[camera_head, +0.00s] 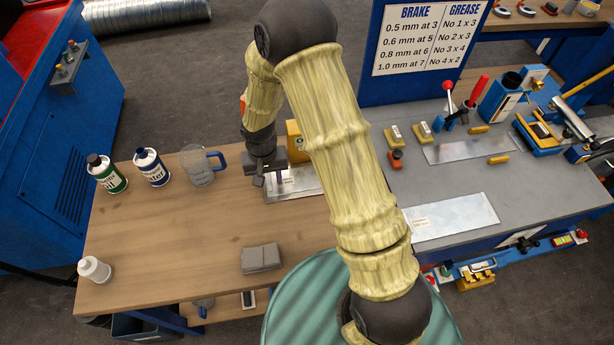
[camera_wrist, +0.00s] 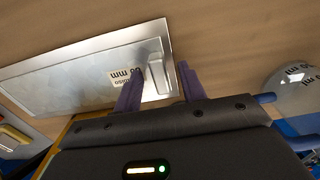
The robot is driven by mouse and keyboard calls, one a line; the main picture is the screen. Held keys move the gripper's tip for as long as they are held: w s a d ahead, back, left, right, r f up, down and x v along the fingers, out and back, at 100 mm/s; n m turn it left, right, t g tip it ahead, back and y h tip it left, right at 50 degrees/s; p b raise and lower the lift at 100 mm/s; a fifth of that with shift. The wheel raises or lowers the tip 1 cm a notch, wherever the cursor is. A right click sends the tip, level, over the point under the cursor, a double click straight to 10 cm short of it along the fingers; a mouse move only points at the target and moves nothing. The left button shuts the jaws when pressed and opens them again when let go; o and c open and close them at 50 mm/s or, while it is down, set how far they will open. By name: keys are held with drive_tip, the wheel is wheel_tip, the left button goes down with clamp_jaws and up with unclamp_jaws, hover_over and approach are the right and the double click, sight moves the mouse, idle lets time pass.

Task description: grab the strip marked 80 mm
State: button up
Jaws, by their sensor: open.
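A flat silver metal strip (camera_head: 300,184) lies on the wooden table by its right edge, partly hidden behind my arm. In the wrist view the strip (camera_wrist: 70,82) has a raised grey tab (camera_wrist: 157,74) near one end. A white label (camera_wrist: 127,76) beside the tab shows "mm", but a finger partly covers it and I cannot read the full number. My gripper (camera_head: 262,178) points down at the strip's left end. In the wrist view my gripper (camera_wrist: 160,86) is open and empty, with its two purple fingers on either side of the tab's near end.
A clear jug (camera_head: 200,165) with a blue handle stands left of my gripper, with two bottles (camera_head: 150,167) beyond it. A yellow block (camera_head: 295,142) stands behind the strip. Other metal sheets (camera_head: 455,216) lie on the grey bench.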

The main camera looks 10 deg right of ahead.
clamp_jaws()
drive_tip(key=shift+r, duration=0.15)
drive_tip(key=shift+s+r+b, duration=0.15)
drive_tip(key=shift+r+b, duration=0.05)
drive_tip(key=shift+b, duration=0.2)
wheel_tip(320, 180, up, 7)
drive_tip(key=shift+f+b, duration=0.2)
drive_tip(key=shift+b, duration=0.3)
drive_tip(key=s+b, duration=0.6)
drive_tip(key=s, duration=1.3)
drive_tip(key=shift+s+a+b, duration=0.35)
drive_tip(key=shift+f, duration=0.1)
